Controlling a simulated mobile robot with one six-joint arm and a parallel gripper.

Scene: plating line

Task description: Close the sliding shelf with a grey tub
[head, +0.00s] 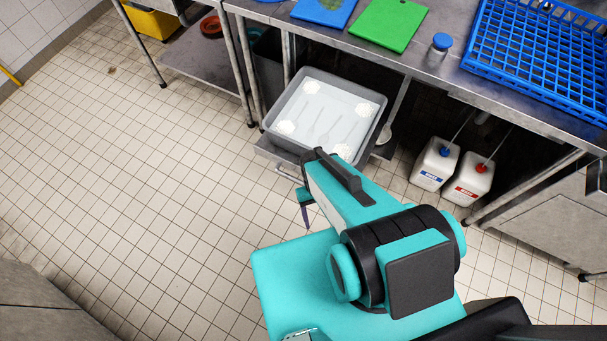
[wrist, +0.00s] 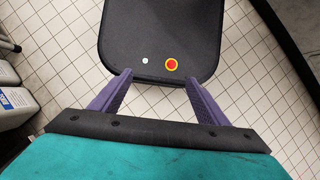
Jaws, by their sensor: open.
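A grey tub (head: 277,112) sits on the sliding shelf (head: 268,151), which sticks out from under the steel counter. The tub holds pale liquid with white foam patches and several utensil shapes. My gripper (head: 304,206) is over the floor in front of the shelf, partly hidden by my teal arm, which also covers the tub's near right corner. In the wrist view my gripper (wrist: 158,78) has its two purple fingers spread apart with nothing between them. The wrist view shows neither shelf nor tub.
A spoon-like utensil (head: 395,110) lies right of the tub. A blue-capped jug (head: 434,164) and a red-capped jug (head: 474,180) stand under the counter. Boards and a blue rack (head: 540,50) are on top. The tiled floor at left is clear.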

